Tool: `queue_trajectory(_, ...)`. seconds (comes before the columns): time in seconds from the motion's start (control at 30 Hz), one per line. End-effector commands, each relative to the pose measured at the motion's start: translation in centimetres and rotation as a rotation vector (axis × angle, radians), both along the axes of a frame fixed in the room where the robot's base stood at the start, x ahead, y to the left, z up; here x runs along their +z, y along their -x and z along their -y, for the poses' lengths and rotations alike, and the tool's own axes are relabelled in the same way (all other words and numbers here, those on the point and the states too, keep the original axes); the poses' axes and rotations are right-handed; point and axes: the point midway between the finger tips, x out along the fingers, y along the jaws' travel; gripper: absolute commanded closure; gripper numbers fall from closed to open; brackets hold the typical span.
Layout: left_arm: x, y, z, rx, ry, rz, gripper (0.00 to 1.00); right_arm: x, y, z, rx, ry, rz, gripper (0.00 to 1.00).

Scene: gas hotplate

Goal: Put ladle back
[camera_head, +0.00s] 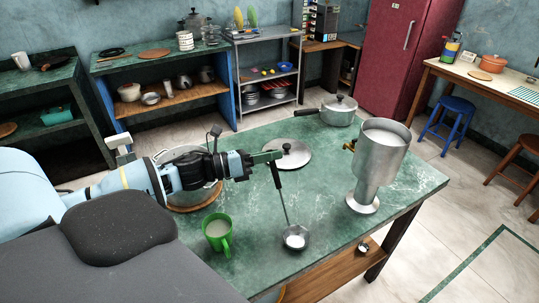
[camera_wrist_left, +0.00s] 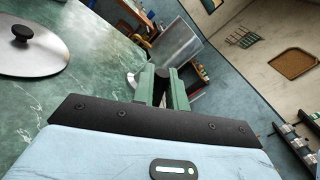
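The ladle (camera_head: 295,237) has a long dark handle and a small round silver bowl. My left gripper (camera_head: 272,160) is shut on the top of the handle, and the ladle hangs down at a slight tilt over the green table. Whether its bowl touches the table top cannot be told. In the left wrist view the handle's dark end (camera_wrist_left: 160,84) shows between the green fingertips (camera_wrist_left: 162,88). A tall metal vessel (camera_head: 376,165) with a pale content stands on the table to the right of the ladle. My right gripper is not in view.
A green mug (camera_head: 217,232) stands left of the ladle bowl. A metal lid (camera_head: 292,158) lies flat behind the gripper. A lidded saucepan (camera_head: 339,111) is at the far edge. A round pot (camera_head: 196,197) is partly hidden behind my left arm. The table's right front is clear.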

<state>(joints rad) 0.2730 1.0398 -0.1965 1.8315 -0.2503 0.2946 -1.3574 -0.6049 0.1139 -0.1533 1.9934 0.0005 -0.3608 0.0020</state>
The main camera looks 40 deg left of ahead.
Motion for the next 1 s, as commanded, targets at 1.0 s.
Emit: queue_trajectory(1.0,0.0,3.7,-2.5,0.000,0.000,-0.005,0.64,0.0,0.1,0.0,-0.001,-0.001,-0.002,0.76)
